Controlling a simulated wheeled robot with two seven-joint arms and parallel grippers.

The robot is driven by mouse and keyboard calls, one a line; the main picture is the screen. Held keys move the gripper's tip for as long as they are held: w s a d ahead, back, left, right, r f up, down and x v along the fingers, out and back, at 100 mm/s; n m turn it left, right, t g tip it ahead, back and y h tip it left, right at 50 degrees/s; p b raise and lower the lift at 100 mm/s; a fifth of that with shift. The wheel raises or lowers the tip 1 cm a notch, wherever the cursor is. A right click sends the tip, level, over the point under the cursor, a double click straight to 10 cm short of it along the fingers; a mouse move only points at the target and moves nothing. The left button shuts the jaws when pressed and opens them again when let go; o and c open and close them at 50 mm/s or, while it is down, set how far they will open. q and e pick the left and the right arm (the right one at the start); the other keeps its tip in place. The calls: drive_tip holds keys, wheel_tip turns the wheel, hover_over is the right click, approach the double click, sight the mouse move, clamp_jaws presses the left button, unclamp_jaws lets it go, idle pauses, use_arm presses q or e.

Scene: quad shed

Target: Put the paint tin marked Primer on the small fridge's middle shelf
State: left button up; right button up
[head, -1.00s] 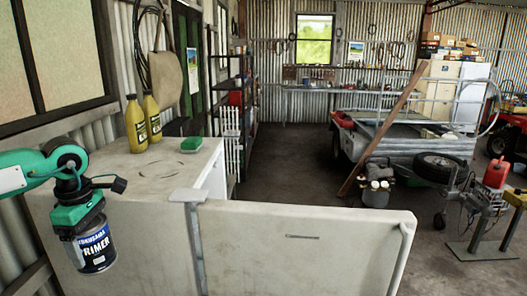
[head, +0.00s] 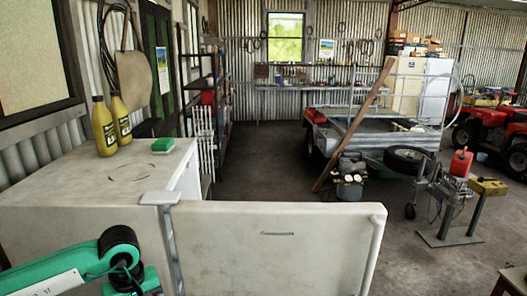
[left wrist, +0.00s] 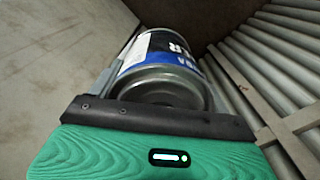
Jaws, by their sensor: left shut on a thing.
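The paint tin (left wrist: 158,52) is grey metal with a white, blue and black label; only part of its lettering shows in the left wrist view. My left gripper (left wrist: 165,75) is shut around it there. In the head view my left arm comes in at the lower left, in front of the small fridge's side; the tin and fingers are below the frame. The small fridge (head: 60,215) is off-white and stands at the left. Its door (head: 270,250) stands open across the foreground. Its middle shelf is hidden. My right gripper is not in view.
Two yellow bottles (head: 104,127) and a green sponge-like block (head: 156,127) stand on the fridge top. Open floor (head: 260,165) lies beyond the door, with a trailer (head: 365,145) further back.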

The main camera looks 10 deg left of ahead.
use_arm(q)
drive_tip(key=w+d+f+m, duration=0.2)
drive_tip(key=d+m, duration=0.8)
drive_tip(key=d, duration=0.7)
drive_tip(key=shift+d+f, duration=0.25)
drive_tip(key=shift+f, duration=0.4)
drive_tip(key=shift+w, duration=0.1)
